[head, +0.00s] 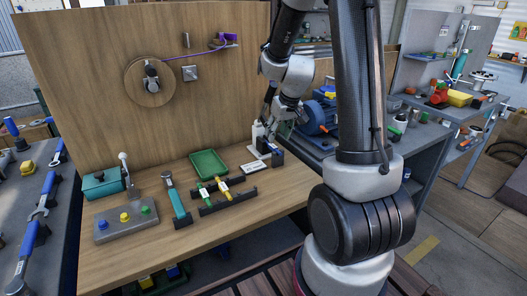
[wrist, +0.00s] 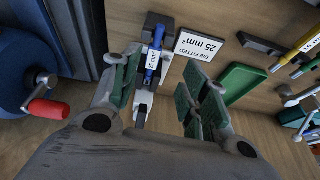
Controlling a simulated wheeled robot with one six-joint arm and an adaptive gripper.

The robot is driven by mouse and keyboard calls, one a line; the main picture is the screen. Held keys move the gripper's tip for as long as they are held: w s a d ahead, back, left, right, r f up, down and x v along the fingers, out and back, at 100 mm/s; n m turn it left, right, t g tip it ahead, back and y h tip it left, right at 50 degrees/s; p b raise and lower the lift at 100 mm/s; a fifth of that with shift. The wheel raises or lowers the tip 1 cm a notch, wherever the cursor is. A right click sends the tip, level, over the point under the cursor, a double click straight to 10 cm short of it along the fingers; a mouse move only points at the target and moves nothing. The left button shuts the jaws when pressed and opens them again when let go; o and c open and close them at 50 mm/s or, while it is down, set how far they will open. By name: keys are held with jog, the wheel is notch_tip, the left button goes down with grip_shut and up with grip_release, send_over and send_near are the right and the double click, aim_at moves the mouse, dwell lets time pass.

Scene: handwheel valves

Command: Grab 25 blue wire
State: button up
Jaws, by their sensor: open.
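The blue wire (wrist: 151,64) carries a white 25 mm² label and lies at a dark holder (wrist: 158,27) in the wrist view. In the head view the wire (head: 271,148) is small and partly hidden by my gripper. My gripper (wrist: 162,92) is open, with its green-padded fingers to the left and right of the wire's line. The wire shows beyond and between the fingers, and nothing is held. In the head view my gripper (head: 268,120) is above the back right of the bench, near the wire; the exact gap cannot be told.
A sign reading DIE FITTED 25 mm² (wrist: 200,46) lies right of the wire. A green tray (head: 209,164) and a black rack (head: 228,201) with green and yellow wires are to the left.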

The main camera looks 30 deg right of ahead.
aim_at(273, 146)
jog(key=shift+w+d+n, duration=0.25)
jog(key=shift+w+n, duration=0.05)
jog(key=shift+w, duration=0.15)
jog(key=x, duration=0.7)
jog(key=shift+w+d+f, duration=0.15)
jog(key=shift+w+f, duration=0.1)
jog(key=shift+c, duration=0.2)
grip_shut()
